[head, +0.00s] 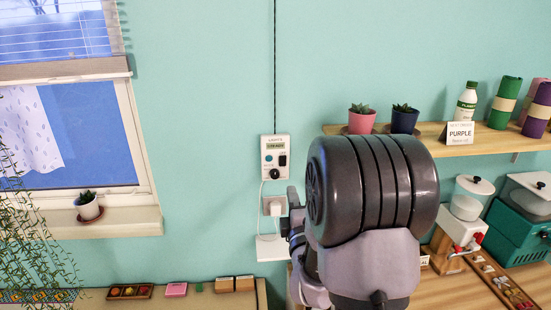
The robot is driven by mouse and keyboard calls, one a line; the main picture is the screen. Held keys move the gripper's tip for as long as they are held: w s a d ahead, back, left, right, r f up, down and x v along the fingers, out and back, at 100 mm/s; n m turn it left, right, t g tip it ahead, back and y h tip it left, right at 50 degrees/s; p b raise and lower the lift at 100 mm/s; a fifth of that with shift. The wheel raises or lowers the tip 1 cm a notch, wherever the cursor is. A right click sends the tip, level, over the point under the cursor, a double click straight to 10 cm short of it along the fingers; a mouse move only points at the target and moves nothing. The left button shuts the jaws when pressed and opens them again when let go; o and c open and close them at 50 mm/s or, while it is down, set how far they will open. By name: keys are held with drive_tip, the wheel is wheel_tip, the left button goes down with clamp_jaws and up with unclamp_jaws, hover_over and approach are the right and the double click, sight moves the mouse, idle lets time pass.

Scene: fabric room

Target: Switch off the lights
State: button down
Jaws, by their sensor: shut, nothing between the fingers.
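A white wall control panel (275,157) hangs upright on the teal wall, left of my arm. It has a small green display (275,146), a round teal button (268,158), a dark rocker (282,160) and a black knob (274,173). Its small lettering is only partly readable. My gripper (291,217) shows only in part at the left edge of my large arm link, below and right of the panel. It is shut and empty, and its fingertips are mostly hidden. I cannot tell whether it touches anything.
A white socket with a plug (273,206) and a small white ledge (270,247) sit below the panel. A wooden shelf (490,137) with potted plants and a bottle is at right. The window (75,130) is at left. The wall above the panel is clear except for a cord.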

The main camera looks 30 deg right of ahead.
sight(283, 159)
drive_tip(key=shift+s+a, duration=0.15)
drive_tip(key=p+x, duration=0.3)
drive_tip(key=x, duration=1)
drive_tip(key=shift+w+r, duration=0.1)
drive_tip(key=shift+w, duration=0.45)
